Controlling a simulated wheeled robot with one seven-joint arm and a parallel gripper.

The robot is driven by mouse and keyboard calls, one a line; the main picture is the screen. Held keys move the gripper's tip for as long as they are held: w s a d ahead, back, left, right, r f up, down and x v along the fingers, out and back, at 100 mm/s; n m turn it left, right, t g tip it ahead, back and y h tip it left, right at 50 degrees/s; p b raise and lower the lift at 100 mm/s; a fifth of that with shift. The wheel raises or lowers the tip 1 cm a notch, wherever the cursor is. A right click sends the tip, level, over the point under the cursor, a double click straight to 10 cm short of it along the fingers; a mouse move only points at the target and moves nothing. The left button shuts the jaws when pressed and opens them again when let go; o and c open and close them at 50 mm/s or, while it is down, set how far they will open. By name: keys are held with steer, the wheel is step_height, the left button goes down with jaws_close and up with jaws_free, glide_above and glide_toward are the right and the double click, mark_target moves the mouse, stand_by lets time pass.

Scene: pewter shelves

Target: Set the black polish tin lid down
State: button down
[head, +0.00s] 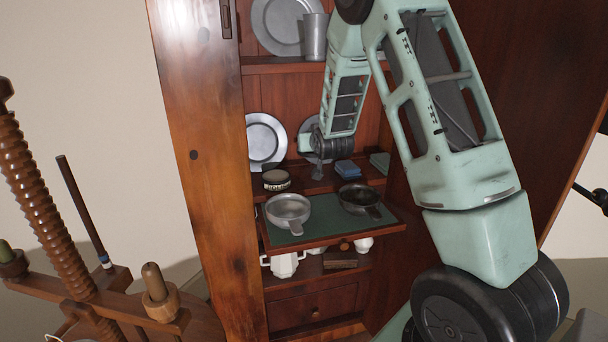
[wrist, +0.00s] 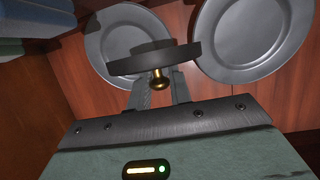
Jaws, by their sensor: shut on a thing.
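The black polish tin lid (wrist: 140,62) is a dark disc with a small brass knob (wrist: 158,80), held between the fingers of my gripper (wrist: 160,92) in the wrist view. In the head view my gripper (head: 318,168) is above the shelf, in front of a standing plate, and the lid is hard to make out there. A round dark tin with a pale label band (head: 276,181) stands on the shelf to the left of my gripper. The wrist view shows the lid apart from any surface.
Pewter plates (head: 266,138) lean against the cupboard back. Blue cloths (head: 347,169) and a green block (head: 380,161) lie right of my gripper. A bright bowl (head: 288,208) and a dark bowl (head: 358,197) stand on the green-topped board (head: 322,226). White cups are below. A tall cupboard door is on the left.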

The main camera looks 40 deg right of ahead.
step_height(320, 180, down, 8)
steer(key=shift+r+b, duration=0.2)
steer(key=shift+b, duration=0.5)
steer(key=shift+f, duration=0.1)
steer(key=c, duration=1.3)
jaws_free()
steer(key=shift+f, duration=0.1)
